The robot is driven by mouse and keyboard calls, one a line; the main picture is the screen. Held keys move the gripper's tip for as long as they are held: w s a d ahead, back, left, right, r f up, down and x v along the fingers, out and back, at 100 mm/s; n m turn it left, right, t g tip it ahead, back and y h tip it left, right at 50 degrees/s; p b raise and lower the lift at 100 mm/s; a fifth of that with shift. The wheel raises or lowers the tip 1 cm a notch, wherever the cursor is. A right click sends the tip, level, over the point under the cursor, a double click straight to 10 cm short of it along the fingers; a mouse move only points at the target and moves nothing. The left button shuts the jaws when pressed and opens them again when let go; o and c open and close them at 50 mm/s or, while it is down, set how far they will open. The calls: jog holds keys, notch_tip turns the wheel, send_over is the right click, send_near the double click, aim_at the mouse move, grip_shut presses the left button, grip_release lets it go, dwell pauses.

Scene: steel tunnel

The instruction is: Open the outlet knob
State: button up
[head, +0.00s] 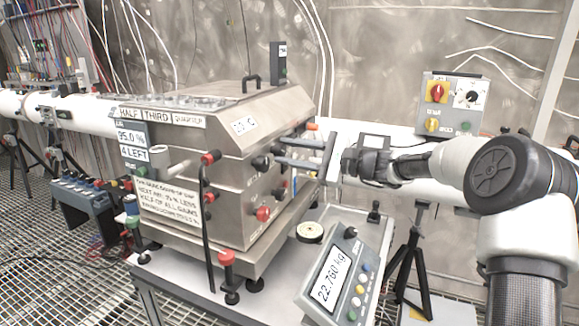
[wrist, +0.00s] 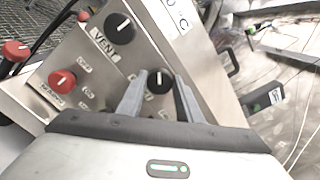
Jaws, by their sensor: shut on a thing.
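In the wrist view, a round black knob (wrist: 159,81) with a white pointer mark sits on the steel box's side panel, between the fingers of my gripper (wrist: 160,88). The fingers are shut on it, one on each side. Its label is too small or hidden, so I cannot read whether it says outlet. In the head view, my gripper (head: 281,152) reaches from the right to the box's right face, and its fingers hide much of that knob.
Near the held knob are a black VENT knob (wrist: 120,26) and a red knob (wrist: 62,82) on the same panel. The steel box (head: 215,160) stands on a table. A scale with a display (head: 333,272) is below my gripper. A control box (head: 452,104) is behind.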

jog(key=n+b, duration=0.4)
jog(key=b, duration=0.1)
jog(key=n+b, duration=0.2)
jog(key=b, duration=0.1)
jog(key=shift+f+n, duration=0.3)
jog(key=shift+f, duration=0.1)
jog(key=n+b, duration=0.3)
jog(key=shift+r, duration=0.1)
jog(key=n, duration=1)
jog(key=shift+n, duration=0.3)
jog(key=o, duration=1)
jog(key=shift+o, duration=0.2)
jog(key=shift+d, duration=0.15)
